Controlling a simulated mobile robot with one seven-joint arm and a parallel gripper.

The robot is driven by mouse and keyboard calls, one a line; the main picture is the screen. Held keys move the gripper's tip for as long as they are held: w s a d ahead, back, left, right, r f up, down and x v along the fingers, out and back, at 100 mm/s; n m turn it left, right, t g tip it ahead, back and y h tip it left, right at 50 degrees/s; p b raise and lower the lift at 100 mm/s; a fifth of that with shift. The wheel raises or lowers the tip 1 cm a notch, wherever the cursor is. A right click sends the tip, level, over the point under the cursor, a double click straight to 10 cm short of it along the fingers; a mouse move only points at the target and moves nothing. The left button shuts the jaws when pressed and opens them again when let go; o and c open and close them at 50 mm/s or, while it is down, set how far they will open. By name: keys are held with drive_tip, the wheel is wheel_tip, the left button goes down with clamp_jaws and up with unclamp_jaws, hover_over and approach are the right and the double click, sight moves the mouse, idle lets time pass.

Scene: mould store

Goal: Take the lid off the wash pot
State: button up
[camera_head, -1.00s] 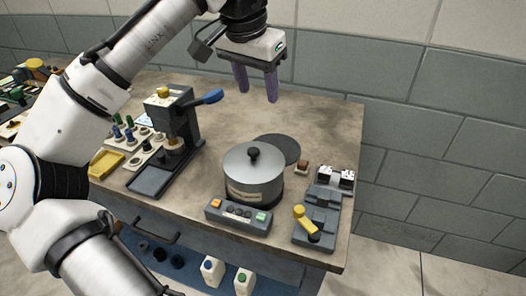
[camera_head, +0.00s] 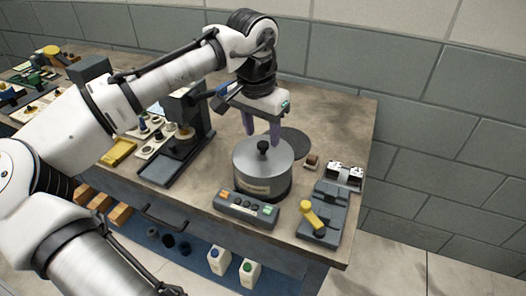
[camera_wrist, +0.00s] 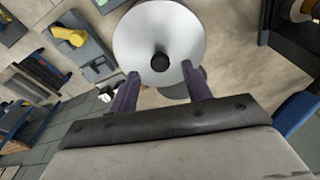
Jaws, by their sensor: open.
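The wash pot (camera_head: 262,186) is a grey metal pot with a label on its front, standing on the workbench. Its lid (camera_head: 250,157) is on it, with a black knob (camera_head: 263,147) at the centre. In the wrist view the round pale lid (camera_wrist: 135,40) and its knob (camera_wrist: 160,61) show just beyond the fingertips. My gripper (camera_head: 263,138) is open and empty, pointing down just behind and above the lid. In the wrist view its purple fingers (camera_wrist: 160,72) are spread, with the knob lying between their lines, slightly ahead of the tips.
A control box (camera_head: 246,208) stands in front of the pot. A dark round mat (camera_head: 294,143) lies behind the pot. A press with a blue lever (camera_head: 183,120) stands left.

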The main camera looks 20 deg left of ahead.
sight(263, 143)
drive_tip(key=shift+w+f, duration=0.2)
drive_tip(key=shift+f, duration=1.3)
drive_tip(key=shift+c, duration=0.3)
drive_tip(key=c, duration=1)
clamp_jaws()
drive_tip(key=shift+r, duration=0.15)
